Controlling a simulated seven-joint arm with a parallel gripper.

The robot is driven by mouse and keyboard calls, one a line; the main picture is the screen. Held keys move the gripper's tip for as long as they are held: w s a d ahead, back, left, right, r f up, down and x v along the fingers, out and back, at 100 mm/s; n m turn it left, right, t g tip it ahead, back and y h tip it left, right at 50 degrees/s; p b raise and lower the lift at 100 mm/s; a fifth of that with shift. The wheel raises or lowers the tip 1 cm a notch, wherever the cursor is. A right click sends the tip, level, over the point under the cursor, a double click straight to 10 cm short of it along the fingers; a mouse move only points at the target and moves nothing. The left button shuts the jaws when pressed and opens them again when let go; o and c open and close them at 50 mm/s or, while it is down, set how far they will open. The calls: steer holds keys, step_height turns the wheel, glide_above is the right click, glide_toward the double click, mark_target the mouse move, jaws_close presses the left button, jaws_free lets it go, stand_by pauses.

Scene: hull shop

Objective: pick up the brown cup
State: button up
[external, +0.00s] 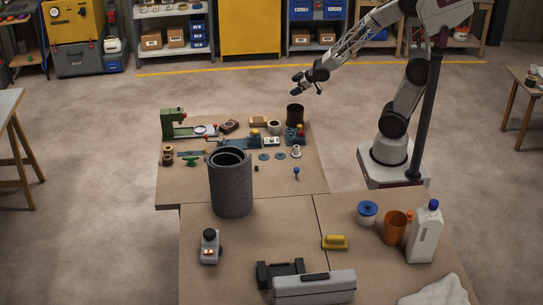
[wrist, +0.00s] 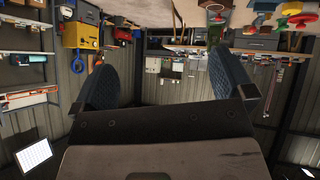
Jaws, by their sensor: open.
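A dark brown cylindrical cup (external: 295,116) stands upright at the far right corner of the far worktable (external: 240,178). My gripper (external: 305,86) is above and slightly behind it in the picture, apart from it. In the wrist view my gripper (wrist: 166,75) shows two dark blue finger pads wide apart with nothing between them. The wrist view is upside down and looks out over the room; I cannot make out the brown cup there. A second, orange-brown cup (external: 395,229) with a handle stands on the near right table.
Blue machine parts (external: 294,136), a cream roll (external: 274,128) and a wooden block (external: 258,121) crowd the cup's left and near sides. A tall grey cylinder (external: 231,190) stands nearer the camera. Open floor lies behind the table.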

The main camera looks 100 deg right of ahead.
steer(key=d+f+t+h, duration=0.1)
steer(key=d+f+t, duration=0.2)
steer(key=d+f, duration=0.55)
steer(key=n+t+y, duration=0.1)
steer(key=t+y, duration=0.4)
steer(key=t, duration=0.1)
glide_toward(297, 117)
steer(key=w+d+f, duration=0.2)
steer(key=d+f, duration=0.1)
steer(key=d, duration=0.2)
steer(key=shift+s+a+f, duration=0.1)
steer(key=shift+s+a, duration=0.1)
steer(key=shift+w, duration=1.3)
steer(key=shift+w, duration=0.1)
steer(key=shift+w+r, duration=0.1)
steer(key=shift+w, duration=1.15)
steer(key=shift+w+r, duration=0.15)
steer(key=shift+w, duration=1.1)
